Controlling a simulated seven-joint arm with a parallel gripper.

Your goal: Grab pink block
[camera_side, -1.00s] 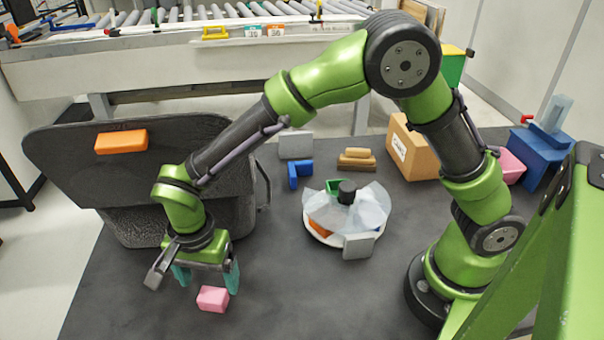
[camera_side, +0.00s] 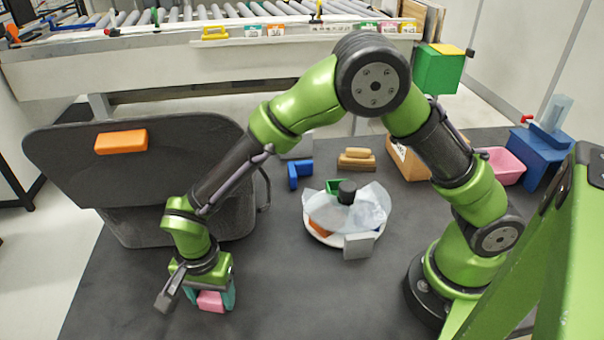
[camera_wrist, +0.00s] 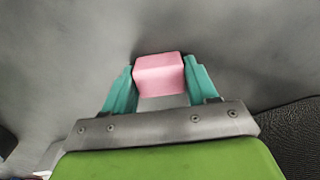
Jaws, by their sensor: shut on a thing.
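The pink block (camera_side: 210,301) is at the front left of the dark table. My gripper (camera_side: 211,298) points down over it, with one teal finger on each side of the block. In the wrist view the pink block (camera_wrist: 160,74) sits between the two teal fingers of my gripper (camera_wrist: 158,82), which are shut on it. The block's top is partly hidden by the gripper in the side view. I cannot tell whether the block is touching the table.
A dark grey bin (camera_side: 180,222) with an orange block (camera_side: 121,142) on its raised panel stands just behind my gripper. A white round dish (camera_side: 325,240) with clear film is at the table's middle. A blue piece (camera_side: 300,173) lies behind it. The table's front middle is clear.

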